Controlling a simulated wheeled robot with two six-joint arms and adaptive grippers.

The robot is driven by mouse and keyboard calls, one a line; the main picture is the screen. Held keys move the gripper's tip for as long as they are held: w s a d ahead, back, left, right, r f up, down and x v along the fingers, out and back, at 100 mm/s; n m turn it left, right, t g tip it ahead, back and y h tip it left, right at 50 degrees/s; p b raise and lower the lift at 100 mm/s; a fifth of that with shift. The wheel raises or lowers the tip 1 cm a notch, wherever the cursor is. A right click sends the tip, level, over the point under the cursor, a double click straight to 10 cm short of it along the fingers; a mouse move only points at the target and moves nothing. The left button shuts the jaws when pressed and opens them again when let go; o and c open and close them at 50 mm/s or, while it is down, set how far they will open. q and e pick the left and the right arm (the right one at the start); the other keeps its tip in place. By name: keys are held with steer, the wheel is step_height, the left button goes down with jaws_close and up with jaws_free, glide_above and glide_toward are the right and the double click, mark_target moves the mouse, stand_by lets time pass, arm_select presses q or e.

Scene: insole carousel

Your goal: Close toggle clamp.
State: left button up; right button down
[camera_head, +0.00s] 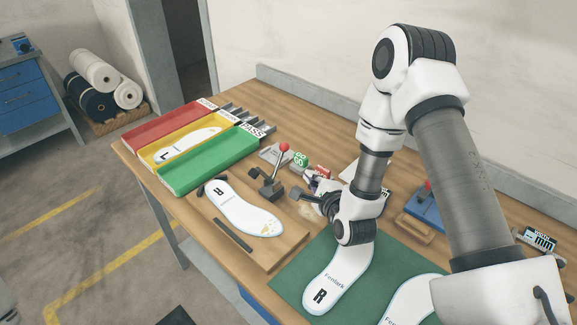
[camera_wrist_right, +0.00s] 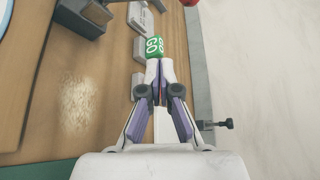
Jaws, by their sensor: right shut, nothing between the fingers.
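The toggle clamp (camera_head: 268,186) stands on the wooden board beside an insole marked R (camera_head: 240,209). Its lever stands up, slightly tilted, with a red ball knob (camera_head: 284,147) on top. My right gripper (camera_head: 304,194) is to the right of the clamp, apart from the lever, with its fingers together and empty. In the right wrist view the closed fingers (camera_wrist_right: 158,92) point toward a green GO block (camera_wrist_right: 155,46). My left gripper is not in view.
Red (camera_head: 168,122), yellow (camera_head: 150,153) and green (camera_head: 170,182) trays stand at the table's left; the yellow holds an insole. More insoles lie on a green mat (camera_head: 290,281). Small blocks and gauges crowd the area behind the clamp. A blue fixture (camera_head: 424,208) stands right.

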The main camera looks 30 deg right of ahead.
steer(key=p+x, duration=0.1)
steer(key=x, duration=0.4)
steer(key=p+x, duration=0.1)
steer(key=x, duration=0.2)
steer(key=shift+w+r+p, duration=0.2)
steer(key=shift+w+p, duration=0.15)
steer(key=a, duration=0.1)
steer(key=a+r+p, duration=0.1)
steer(key=a+p, duration=0.1)
steer(key=shift+s+a+r, duration=0.25)
steer(key=shift+r, duration=0.1)
steer(key=shift+w+d+f, duration=0.1)
